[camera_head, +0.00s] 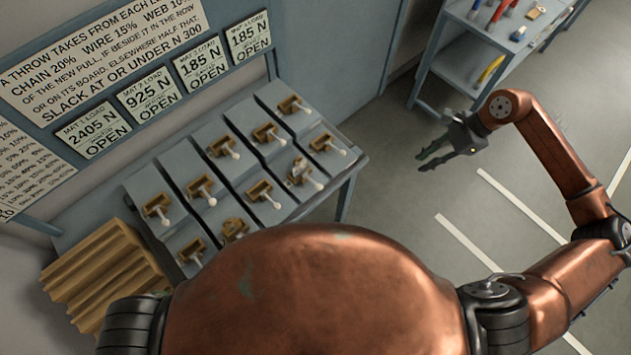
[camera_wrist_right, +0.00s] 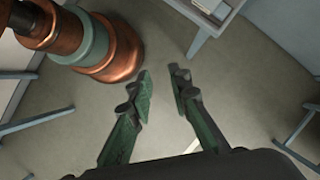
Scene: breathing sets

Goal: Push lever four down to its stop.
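Several levers stand in rows on a stepped grey bench (camera_head: 236,172), each a brass bracket with a short pale knobbed handle. One is at the far right end of the back row (camera_head: 292,104), one at the near left (camera_head: 157,207), and one at the front right (camera_head: 327,144). No lever numbers are legible, so I cannot tell which is lever four. My right gripper (camera_head: 436,152) is open and empty over the floor, right of the bench and clear of all levers. In the right wrist view its fingers (camera_wrist_right: 160,90) are apart with nothing between. My left gripper is out of view.
Load placards (camera_head: 93,127) reading OPEN and a rule board (camera_head: 105,50) stand behind the bench. A ridged yellow-brown block (camera_head: 105,268) sits at its left. A grey shelf cart (camera_head: 478,62) with tools is at the top right. Open floor lies right of the bench.

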